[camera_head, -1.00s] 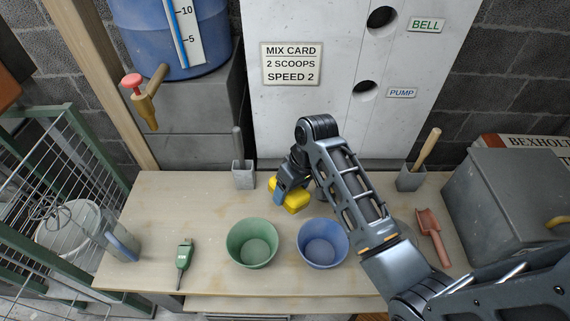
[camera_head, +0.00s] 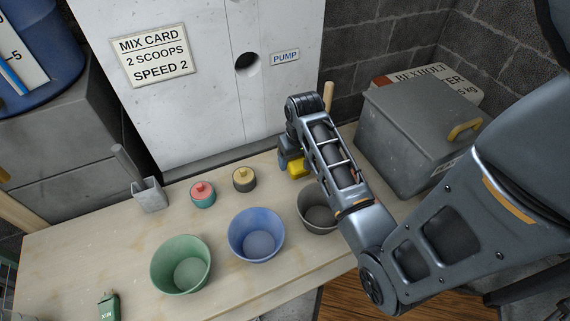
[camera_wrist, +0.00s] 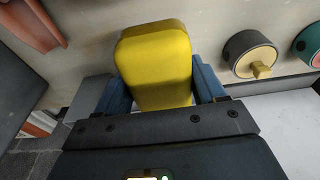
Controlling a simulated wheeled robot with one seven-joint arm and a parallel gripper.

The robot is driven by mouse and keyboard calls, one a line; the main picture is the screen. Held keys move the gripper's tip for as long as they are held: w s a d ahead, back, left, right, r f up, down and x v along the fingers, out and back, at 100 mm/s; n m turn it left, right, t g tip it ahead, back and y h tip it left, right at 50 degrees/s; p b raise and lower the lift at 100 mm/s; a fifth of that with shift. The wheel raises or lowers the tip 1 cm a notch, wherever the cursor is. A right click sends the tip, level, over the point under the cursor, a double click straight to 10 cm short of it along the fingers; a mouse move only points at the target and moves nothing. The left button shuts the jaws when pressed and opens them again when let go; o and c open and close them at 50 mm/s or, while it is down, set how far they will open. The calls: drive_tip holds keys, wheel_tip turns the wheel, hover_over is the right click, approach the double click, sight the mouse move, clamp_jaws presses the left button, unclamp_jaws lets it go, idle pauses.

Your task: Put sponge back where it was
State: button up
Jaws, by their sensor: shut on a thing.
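The yellow sponge (camera_head: 297,169) is held at the end of my arm, towards the back right of the bench, behind the grey bowl. My gripper (camera_head: 291,163) is shut on it, though my arm partly hides it. In the wrist view the sponge (camera_wrist: 155,62) sits between the two blue fingers of my gripper (camera_wrist: 158,84). I cannot tell whether its lower side touches the bench.
A yellow-topped dark knob (camera_head: 244,178) and a red-topped teal knob (camera_head: 203,194) stand left of the sponge. Green (camera_head: 181,264), blue (camera_head: 256,234) and grey (camera_head: 318,211) bowls line the front. A grey box (camera_head: 420,135) stands right. A red scoop (camera_wrist: 38,18) lies nearby.

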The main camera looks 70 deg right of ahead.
drive_tip(key=w+d+f, duration=0.1)
drive_tip(key=w, duration=0.1)
drive_tip(key=w+d+f, duration=0.1)
drive_tip(key=d+f, duration=0.1)
drive_tip(key=shift+w, duration=0.35)
drive_tip(key=shift+f, duration=2)
drive_tip(key=shift+f+b, duration=0.1)
drive_tip(key=shift+b, duration=0.2)
drive_tip(key=o, duration=1.2)
drive_tip(key=r, duration=0.4)
drive_tip(key=s+a+r+p, duration=0.1)
drive_tip(key=r, duration=0.7)
drive_tip(key=shift+s+a, duration=0.15)
drive_tip(key=shift+a, duration=0.05)
